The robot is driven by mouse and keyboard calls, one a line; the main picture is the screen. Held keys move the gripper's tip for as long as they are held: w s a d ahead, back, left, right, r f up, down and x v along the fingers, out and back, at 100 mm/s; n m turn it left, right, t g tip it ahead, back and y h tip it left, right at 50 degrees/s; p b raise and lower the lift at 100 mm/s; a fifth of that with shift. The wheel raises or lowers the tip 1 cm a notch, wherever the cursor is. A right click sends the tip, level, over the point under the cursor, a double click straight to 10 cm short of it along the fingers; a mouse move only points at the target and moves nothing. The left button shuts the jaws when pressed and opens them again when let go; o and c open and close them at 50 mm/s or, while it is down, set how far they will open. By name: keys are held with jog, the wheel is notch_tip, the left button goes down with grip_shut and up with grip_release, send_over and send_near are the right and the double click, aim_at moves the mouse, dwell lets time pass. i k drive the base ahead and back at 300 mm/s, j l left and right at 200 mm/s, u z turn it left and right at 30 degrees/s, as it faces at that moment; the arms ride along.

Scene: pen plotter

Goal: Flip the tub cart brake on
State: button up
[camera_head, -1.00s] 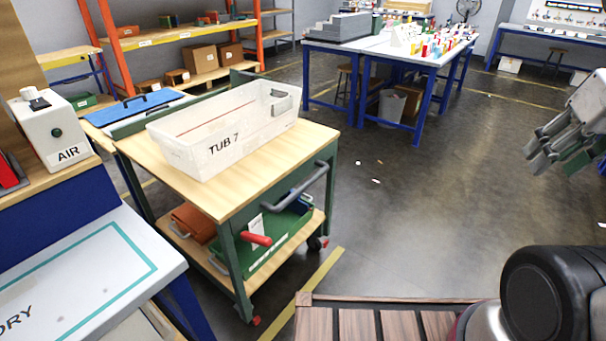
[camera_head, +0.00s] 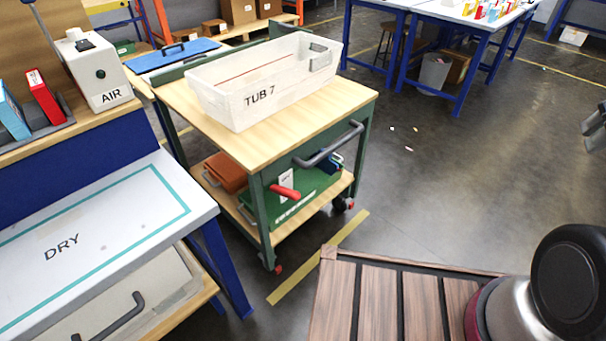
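The tub cart (camera_head: 258,225) stands left of centre in the head view, with a wooden top, green frame and wooden lower shelf. The white tub marked TUB 7 (camera_head: 222,104) sits on its top. A lever with a red grip (camera_head: 285,193) sticks out from the cart's near side, beside a white tag. I cannot tell whether it is the brake or how it is set. Red parts show at the casters (camera_head: 278,268). My gripper (camera_head: 596,128) is only partly in view at the right edge, far from the cart, with its finger opening unclear.
A grey push handle (camera_head: 330,147) is on the cart's right side. An orange case (camera_head: 226,171) and a green case lie on the lower shelf. The table marked DRY (camera_head: 110,230) stands close on the left. Open floor (camera_head: 470,190) lies to the right.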

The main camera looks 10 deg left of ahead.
aim_at(288, 193)
jog(key=i+l+u, duration=0.1)
jog(key=u, duration=0.35)
jog(key=l+u, duration=0.15)
jog(key=u, duration=0.25)
jog(key=l+u, duration=0.15)
jog(key=u, duration=0.3)
jog(key=i, duration=0.05)
